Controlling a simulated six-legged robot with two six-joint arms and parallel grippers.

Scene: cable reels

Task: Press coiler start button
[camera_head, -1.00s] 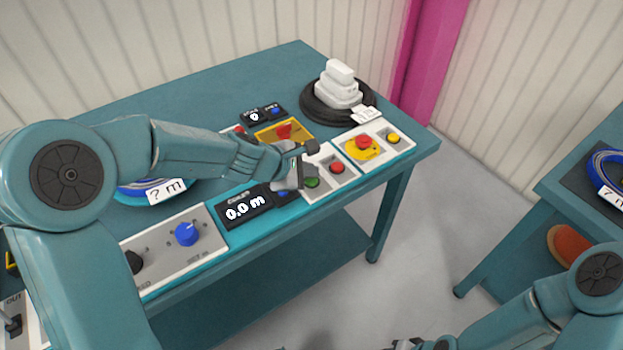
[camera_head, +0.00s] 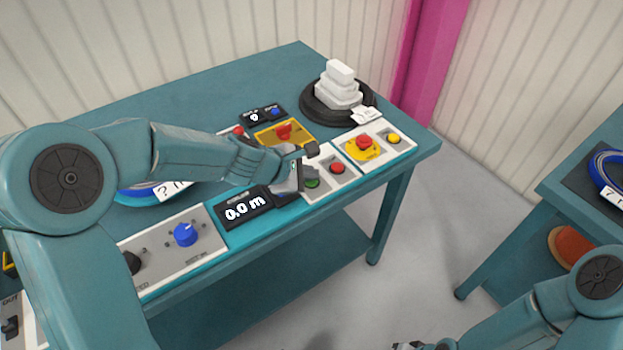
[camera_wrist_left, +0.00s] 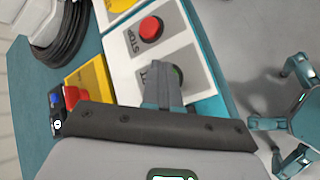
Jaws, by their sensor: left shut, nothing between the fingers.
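The green start button (camera_head: 312,183) sits on a white control panel (camera_head: 349,176) at the table's front edge, beside the red stop button (camera_head: 337,168). My left gripper (camera_head: 300,184) is shut and empty, its tip right at the green button. In the left wrist view the shut fingers (camera_wrist_left: 160,75) cover most of the green button (camera_wrist_left: 178,76); the red stop button (camera_wrist_left: 151,29) shows clear beyond them. I cannot tell whether the fingertips touch the button. Only part of my right arm shows at lower right; its gripper (camera_head: 408,346) is barely in view at the bottom edge.
A yellow plate with a red switch (camera_head: 284,132) stands behind my left gripper. A red emergency button on yellow (camera_head: 363,143) is to the right. The coiler display (camera_head: 246,207) reads 0.0 m. A black cable coil with white blocks (camera_head: 338,88) lies at the back.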

